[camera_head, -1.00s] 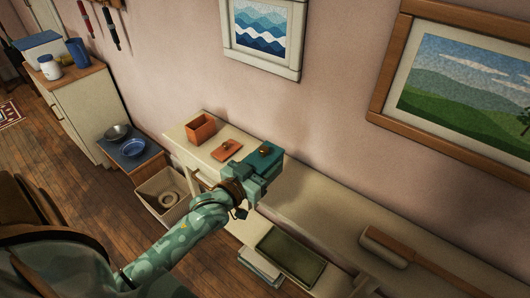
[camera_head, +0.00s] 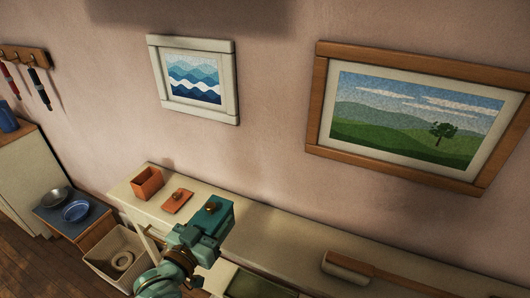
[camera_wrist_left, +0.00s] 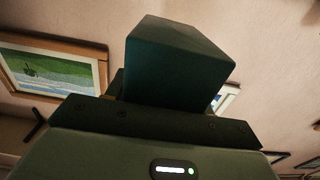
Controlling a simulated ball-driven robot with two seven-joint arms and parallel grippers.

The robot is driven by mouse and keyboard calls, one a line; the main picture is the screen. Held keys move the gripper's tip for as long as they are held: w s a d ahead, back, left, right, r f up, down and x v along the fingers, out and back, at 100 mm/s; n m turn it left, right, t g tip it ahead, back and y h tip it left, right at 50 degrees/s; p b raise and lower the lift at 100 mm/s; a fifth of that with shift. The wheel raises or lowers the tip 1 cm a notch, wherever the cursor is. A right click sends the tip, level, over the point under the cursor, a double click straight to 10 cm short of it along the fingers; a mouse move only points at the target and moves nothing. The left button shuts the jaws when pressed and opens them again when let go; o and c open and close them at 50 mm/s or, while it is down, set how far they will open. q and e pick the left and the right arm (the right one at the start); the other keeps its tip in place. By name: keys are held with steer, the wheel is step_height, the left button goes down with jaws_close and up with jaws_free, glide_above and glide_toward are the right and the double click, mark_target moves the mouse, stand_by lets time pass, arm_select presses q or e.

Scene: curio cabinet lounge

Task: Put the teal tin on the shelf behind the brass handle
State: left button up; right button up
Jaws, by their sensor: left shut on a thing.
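My right gripper is not in view.
An orange open box (camera_head: 147,182) and an orange lid (camera_head: 177,201) with a knob sit on the cream bench (camera_head: 290,232). A long-handled brush (camera_head: 350,268) lies farther right. Bowls stand on a low blue-topped cabinet (camera_head: 48,213) at left. The bench between lid and brush looks clear.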

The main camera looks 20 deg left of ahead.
mark_target(222, 219)
arm_select(q)
steer(key=d+r, duration=0.1)
steer(key=s+d+r, duration=0.1)
steer(key=r, duration=0.1)
steer(key=s+d+r, duration=0.1)
steer(key=d, duration=0.1)
steer(key=shift+r, duration=0.4)
steer(key=s+d+r+y, duration=0.1)
steer(key=s+d+r, duration=0.1)
steer(key=s, duration=0.3)
steer(key=shift+s+d+r+n, duration=0.3)
steer(key=shift+d+r+n, duration=0.1)
